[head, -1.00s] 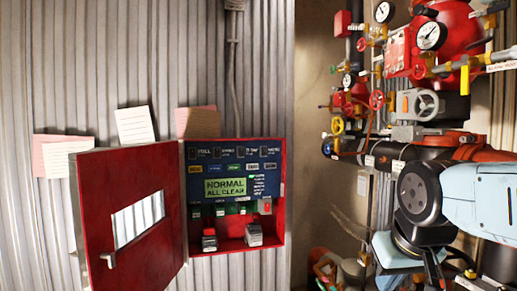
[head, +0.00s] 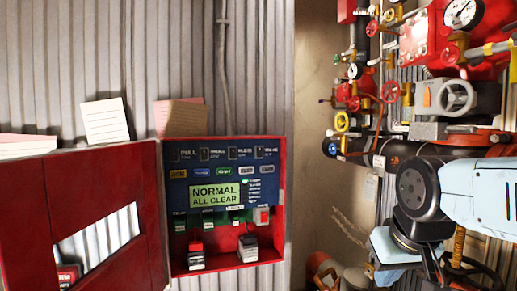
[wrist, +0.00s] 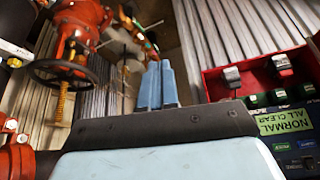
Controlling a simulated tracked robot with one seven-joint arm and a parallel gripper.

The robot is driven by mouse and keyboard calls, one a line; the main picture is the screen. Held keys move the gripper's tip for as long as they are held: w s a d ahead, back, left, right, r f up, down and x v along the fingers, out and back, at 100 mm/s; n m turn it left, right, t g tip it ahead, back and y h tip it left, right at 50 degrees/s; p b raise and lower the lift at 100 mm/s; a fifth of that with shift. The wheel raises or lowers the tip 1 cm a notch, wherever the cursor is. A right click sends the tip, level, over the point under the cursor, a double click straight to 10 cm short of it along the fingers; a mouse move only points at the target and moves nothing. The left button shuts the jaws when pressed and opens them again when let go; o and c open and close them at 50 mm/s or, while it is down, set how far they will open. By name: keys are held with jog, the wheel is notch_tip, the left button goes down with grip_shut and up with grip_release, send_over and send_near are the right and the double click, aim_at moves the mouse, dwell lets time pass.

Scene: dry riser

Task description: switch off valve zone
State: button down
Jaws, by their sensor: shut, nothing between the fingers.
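A red wall cabinet (head: 277,215) stands open, its door (head: 30,225) swung out to the left. Inside is a blue panel (head: 225,160) with small switches, a row of coloured labels and a green display (head: 214,194) reading "NORMAL ALL CLEAR". Several small green-labelled switches sit below it. Two grey-bodied parts, one left (head: 196,255) and one right (head: 248,248), are at the bottom; I cannot tell which control is the valve zone. In the wrist view the display (wrist: 285,121) appears inverted at the right. My gripper (wrist: 160,68) has its blue fingers together, empty, left of and apart from the cabinet.
A dark handwheel (wrist: 60,75) is at the left of the wrist view. The space before the panel looks clear.

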jog(key=shift+w+d, duration=0.15)
jog(key=shift+d, duration=0.1)
jog(key=w+a+r+m+y, duration=0.1)
jog(key=w+a+r+m, duration=0.6)
jog(key=w+r, duration=0.5)
jog(key=w+a+r+m+t+y, duration=0.1)
jog(key=w+a+r+m, duration=0.7)
jog(key=w+a+r, duration=0.3)
notch_tip(320, 180, up, 4)
jog(key=shift+w+r+t, duration=0.2)
jog(key=shift+w+t, duration=0.1)
jog(key=shift+w, duration=0.7)
